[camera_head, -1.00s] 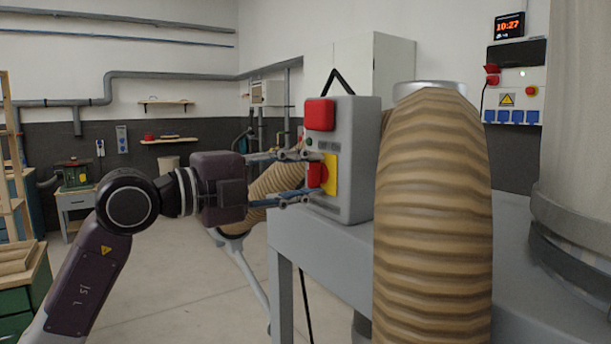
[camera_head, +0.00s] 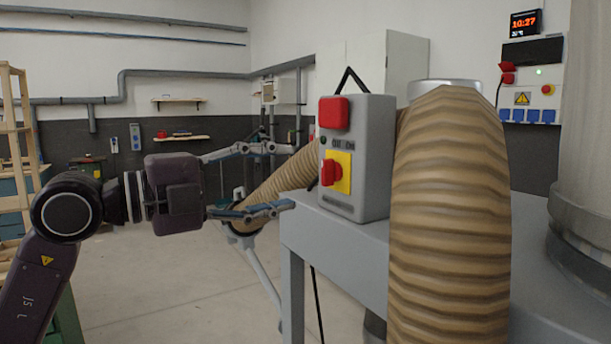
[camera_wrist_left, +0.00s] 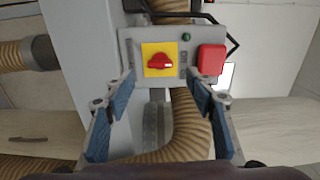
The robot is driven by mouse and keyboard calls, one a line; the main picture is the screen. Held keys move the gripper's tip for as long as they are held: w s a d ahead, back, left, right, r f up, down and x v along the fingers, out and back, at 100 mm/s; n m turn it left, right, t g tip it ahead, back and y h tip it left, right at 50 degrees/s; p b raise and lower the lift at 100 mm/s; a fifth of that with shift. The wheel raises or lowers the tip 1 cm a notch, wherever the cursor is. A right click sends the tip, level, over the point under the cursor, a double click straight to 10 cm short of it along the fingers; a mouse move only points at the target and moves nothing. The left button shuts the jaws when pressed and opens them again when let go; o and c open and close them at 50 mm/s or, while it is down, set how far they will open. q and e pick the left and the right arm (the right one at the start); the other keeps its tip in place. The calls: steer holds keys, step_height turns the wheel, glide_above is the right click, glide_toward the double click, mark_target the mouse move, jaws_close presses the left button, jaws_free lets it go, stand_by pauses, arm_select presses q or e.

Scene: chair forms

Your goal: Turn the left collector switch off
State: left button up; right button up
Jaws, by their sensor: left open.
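The left collector switch is a red rotary knob on a yellow plate (camera_head: 346,178), on the front of a grey switch box (camera_head: 370,140). In the left wrist view the red knob (camera_wrist_left: 160,62) shows on its yellow plate, with a small green light beside it. A large red button (camera_head: 334,113) sits at the top of the box. My left gripper (camera_head: 280,176) is open and empty, to the left of the box and apart from the knob. In the left wrist view its fingers (camera_wrist_left: 160,98) spread to either side below the knob. My right gripper is not in view.
A ribbed tan hose (camera_head: 450,215) stands right beside the box. The box is on a grey metal stand (camera_head: 310,225). Another tan hose (camera_head: 285,178) passes behind my left gripper. The floor (camera_head: 180,290) at the left is open.

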arm_select(q)
steer(key=shift+v, duration=2.15)
